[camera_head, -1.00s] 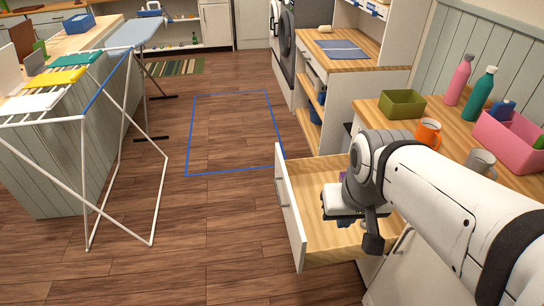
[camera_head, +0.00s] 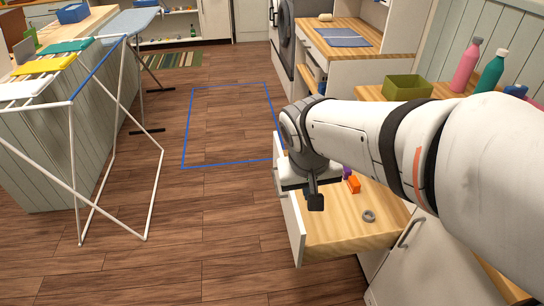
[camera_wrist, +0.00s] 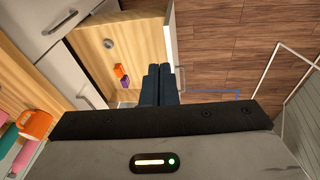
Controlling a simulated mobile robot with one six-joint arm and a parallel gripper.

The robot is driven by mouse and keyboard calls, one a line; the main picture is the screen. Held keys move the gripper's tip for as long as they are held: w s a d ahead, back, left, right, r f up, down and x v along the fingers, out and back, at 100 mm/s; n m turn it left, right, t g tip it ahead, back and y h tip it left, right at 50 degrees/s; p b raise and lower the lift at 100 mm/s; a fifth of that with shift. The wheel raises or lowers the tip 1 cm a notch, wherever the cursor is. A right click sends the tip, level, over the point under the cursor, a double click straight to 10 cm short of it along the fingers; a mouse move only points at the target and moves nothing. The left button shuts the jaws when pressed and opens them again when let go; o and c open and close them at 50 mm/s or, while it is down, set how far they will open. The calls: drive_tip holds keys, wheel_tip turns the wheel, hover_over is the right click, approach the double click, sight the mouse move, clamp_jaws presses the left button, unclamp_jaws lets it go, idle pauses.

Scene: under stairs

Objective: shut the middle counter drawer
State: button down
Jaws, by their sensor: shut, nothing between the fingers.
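The counter drawer (camera_head: 340,240) is pulled well out from the counter on the right. Its white front panel (camera_head: 292,215) faces left. The drawer also shows in the wrist view (camera_wrist: 135,45). My gripper (camera_wrist: 160,70) is shut and empty, with its dark fingers by the drawer's front panel. I cannot tell whether they touch it. An orange block (camera_head: 354,184), a purple piece (camera_head: 347,172) and a grey ring (camera_head: 369,215) lie inside the drawer.
A green box (camera_head: 407,88), a pink bottle (camera_head: 466,66) and a teal bottle (camera_head: 491,72) stand on the counter. A cabinet door with a handle (camera_head: 411,232) is beside the drawer. A white drying rack (camera_head: 70,150) stands left. The wooden floor between is clear.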

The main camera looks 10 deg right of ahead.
drive_tip(key=w+a+f+t+h+b, duration=0.15)
drive_tip(key=w+a+f+b, duration=0.25)
drive_tip(key=w+f+b, duration=0.65)
drive_tip(key=w+a+f+t+h+b, duration=0.1)
drive_tip(key=w+a+f+h+b, duration=0.35)
drive_tip(key=f, duration=0.85)
drive_tip(key=y+b, duration=0.2)
approach(291, 206)
drive_tip(key=x, duration=0.4)
drive_tip(key=shift+d+f+m, duration=0.15)
drive_tip(key=shift+m, duration=0.15)
